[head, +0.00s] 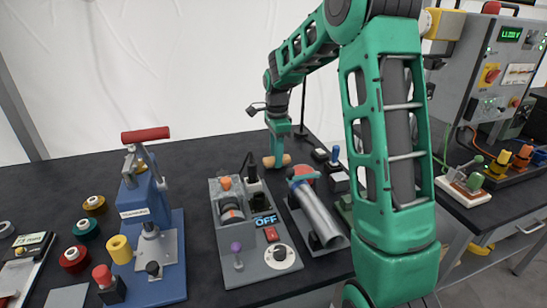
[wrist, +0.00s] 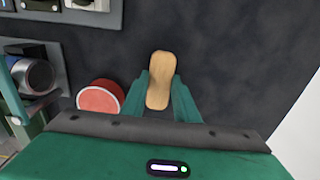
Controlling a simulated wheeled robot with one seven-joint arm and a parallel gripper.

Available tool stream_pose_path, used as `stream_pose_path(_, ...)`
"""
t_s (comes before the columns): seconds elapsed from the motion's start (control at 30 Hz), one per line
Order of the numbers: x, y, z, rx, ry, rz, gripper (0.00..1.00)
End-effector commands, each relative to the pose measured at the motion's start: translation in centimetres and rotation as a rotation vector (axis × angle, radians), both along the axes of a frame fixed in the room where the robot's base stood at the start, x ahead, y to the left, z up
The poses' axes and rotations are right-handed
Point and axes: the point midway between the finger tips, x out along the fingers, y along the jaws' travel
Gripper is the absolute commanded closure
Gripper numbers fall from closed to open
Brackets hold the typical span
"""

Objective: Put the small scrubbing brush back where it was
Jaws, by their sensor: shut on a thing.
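My gripper (wrist: 160,100) is shut on the small scrubbing brush (wrist: 160,75), whose tan wooden back faces the wrist camera. In the wrist view the brush lies lengthwise between the two green fingers, over the dark table top. In the head view my gripper (head: 278,150) reaches down at the far side of the table, and the brush also shows there as a tan bar (head: 284,162) at its tips. The bristles are hidden. I cannot tell whether the brush touches the table.
A red round-topped thing (wrist: 100,97) stands just left of the gripper in the wrist view. A metal tube fixture (head: 318,215) and a grey panel marked OFF (head: 228,262) stand nearer. A blue press (head: 150,225) is at left. Dark table (wrist: 235,50) right of the brush is bare.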

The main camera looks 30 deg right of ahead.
Motion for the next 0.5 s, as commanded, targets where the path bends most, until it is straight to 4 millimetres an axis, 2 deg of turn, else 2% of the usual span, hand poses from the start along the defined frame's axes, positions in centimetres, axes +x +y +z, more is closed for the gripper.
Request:
stream_pose_path(0.27, 0.01, 0.0, -0.19, 0.0, 0.0, 0.0, 1.0)
stream_pose_path(0.3, 0.02, 0.0, -0.15, 0.0, -0.001, 0.0, 0.63)
stream_pose_path(0.33, 0.02, 0.0, -0.14, 0.0, -0.001, 0.0, 0.56)
stream_pose_path(0.5, 0.02, 0.01, -0.14, 0.0, -0.001, 0.0, 0.54)
